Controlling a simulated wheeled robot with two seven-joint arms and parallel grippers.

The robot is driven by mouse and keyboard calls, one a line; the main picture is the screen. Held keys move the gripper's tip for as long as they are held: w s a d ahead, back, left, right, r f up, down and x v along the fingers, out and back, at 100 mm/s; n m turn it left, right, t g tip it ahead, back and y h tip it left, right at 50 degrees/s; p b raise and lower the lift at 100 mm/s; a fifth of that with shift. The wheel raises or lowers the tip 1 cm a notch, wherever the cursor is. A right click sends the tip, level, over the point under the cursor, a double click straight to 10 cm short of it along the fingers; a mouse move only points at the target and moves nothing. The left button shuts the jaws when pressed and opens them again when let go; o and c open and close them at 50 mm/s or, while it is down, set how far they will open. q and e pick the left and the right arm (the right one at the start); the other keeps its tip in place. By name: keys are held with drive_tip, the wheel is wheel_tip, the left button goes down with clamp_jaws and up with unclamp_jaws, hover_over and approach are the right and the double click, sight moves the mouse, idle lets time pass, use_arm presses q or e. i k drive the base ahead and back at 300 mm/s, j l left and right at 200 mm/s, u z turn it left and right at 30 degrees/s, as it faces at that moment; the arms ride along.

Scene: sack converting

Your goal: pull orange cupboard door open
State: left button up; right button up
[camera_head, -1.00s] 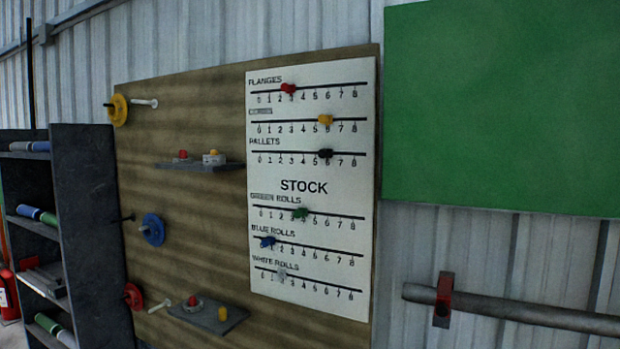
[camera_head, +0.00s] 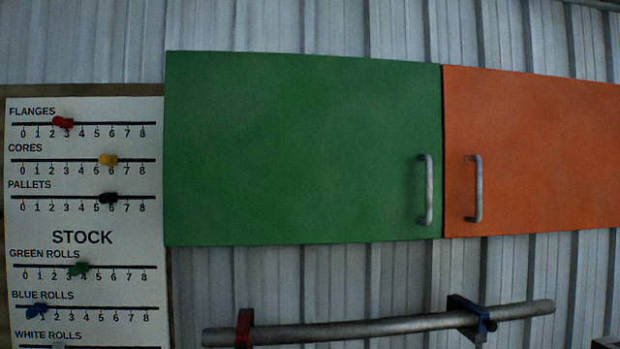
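The orange cupboard door (camera_head: 545,155) is at the right of the head view and looks shut, flush beside the green door. Its right edge runs out of the picture. A grey vertical bar handle (camera_head: 475,188) sits near its left edge, low down. Neither of my grippers is in view.
A green cupboard door (camera_head: 300,150) with its own grey handle (camera_head: 426,190) adjoins on the left. Below, a grey pipe (camera_head: 380,328) runs across with a red clamp (camera_head: 244,328) and a dark blue clamp (camera_head: 472,318). The stock board (camera_head: 82,220) is at far left.

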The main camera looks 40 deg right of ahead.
sight(523, 152)
drive_tip(key=z, duration=2.25)
